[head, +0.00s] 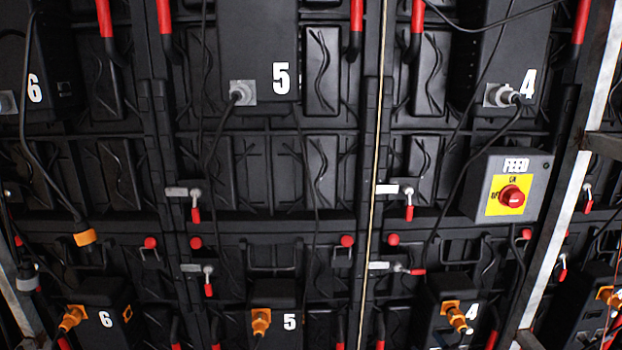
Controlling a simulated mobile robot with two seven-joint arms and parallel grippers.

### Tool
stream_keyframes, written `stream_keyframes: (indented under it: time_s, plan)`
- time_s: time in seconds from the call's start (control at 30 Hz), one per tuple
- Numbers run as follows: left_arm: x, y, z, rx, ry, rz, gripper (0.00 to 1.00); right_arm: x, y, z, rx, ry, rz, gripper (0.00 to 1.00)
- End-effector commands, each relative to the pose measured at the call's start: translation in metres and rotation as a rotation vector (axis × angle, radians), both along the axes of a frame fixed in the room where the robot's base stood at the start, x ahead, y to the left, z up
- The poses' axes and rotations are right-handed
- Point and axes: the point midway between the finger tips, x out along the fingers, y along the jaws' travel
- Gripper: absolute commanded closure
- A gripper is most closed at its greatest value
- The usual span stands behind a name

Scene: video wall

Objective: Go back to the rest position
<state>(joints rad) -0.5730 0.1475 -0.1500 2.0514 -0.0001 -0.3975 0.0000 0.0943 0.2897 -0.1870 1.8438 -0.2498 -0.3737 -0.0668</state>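Neither of my grippers shows in the head view, and no part of my arms is visible. The back of the video wall (265,165) fills the view. A grey feed switch box (536,180) is at the right, with a red knob (511,195) on a yellow plate; its exact setting is hard to tell. Upper black boxes numbered 6 (60,60), 5 (258,40) and 4 (490,45) have grey connectors with cables. Lower boxes numbered 6 (100,300), 5 (275,310) and 4 (450,290) have orange connectors.
Red-handled latches join the panels; one handle (417,271) lies sideways, while others such as this latch (196,213) hang down. A cable with an orange end (85,237) hangs at the left. A slanted metal post (568,185) stands at the right.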

Motion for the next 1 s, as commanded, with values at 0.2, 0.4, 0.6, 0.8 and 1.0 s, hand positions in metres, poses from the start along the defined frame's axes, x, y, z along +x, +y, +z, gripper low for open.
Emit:
stream_keyframes:
  time_s: [0.2,0.4,0.6,0.8,1.0]
  plan:
    - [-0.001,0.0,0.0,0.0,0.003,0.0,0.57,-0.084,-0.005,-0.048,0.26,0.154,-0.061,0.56]
    - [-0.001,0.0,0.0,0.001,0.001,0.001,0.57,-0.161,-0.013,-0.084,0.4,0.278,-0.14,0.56]
    - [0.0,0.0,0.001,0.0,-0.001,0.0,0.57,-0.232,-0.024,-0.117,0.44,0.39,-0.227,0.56]
    - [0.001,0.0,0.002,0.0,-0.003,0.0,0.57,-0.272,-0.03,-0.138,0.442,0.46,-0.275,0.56]
    - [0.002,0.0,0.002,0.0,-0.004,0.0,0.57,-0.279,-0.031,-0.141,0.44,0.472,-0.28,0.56]
